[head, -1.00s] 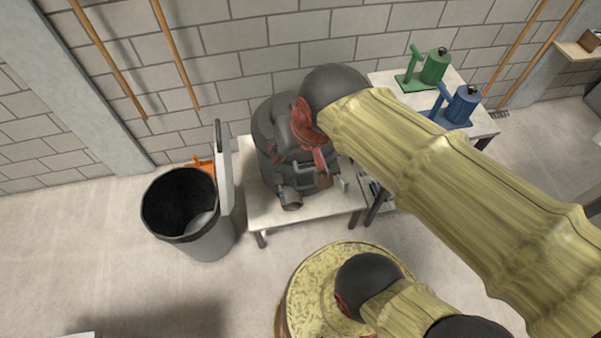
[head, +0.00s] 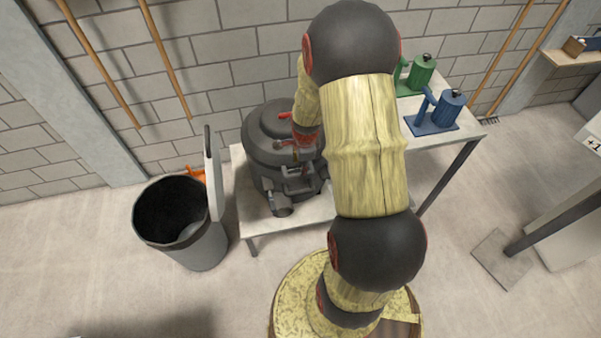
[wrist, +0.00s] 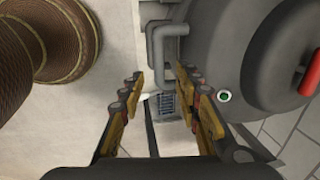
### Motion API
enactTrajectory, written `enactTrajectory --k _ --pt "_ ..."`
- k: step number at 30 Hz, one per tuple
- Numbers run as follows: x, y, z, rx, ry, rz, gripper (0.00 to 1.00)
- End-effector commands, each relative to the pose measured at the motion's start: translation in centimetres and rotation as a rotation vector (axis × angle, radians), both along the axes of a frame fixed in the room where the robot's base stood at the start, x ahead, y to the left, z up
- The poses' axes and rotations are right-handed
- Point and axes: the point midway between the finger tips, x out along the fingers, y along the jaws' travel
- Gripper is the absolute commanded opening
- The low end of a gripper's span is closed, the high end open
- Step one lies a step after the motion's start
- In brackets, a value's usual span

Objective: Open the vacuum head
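The vacuum (head: 262,165) is a dark grey canister on a white table in the head view. Its head, the domed lid (head: 262,123), sits on top with a red part (head: 284,115) on it. In the wrist view, the vacuum's dark rounded shell (wrist: 255,45) fills the right side, with the red part (wrist: 311,72) at the right edge. A grey bar handle (wrist: 166,42) stands just beyond my gripper (wrist: 160,80). My gripper is open and empty, its fingers apart near the lower end of that handle. In the head view my arm hides the vacuum's right side.
A grey bin (head: 198,243) with its lid raised stands left of the table (head: 247,218). Green (head: 421,73) and blue (head: 446,108) tools stand on the table at right. The brick wall (head: 270,40) is close behind. Floor at the left front is clear.

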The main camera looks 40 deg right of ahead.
Motion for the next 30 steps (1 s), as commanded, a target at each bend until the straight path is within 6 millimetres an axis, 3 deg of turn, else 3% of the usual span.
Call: enactTrajectory --k 6,12,25,30 --pt "0.4 -0.2 -3.6 0.002 0.003 0.003 0.33" --pt "0.9 -0.4 -6.0 0.001 0.002 0.004 0.33" --pt "1.1 -0.5 -6.8 0.0 0.001 0.005 0.33" --pt "1.1 -0.5 -6.8 0.0 0.001 0.005 0.23"
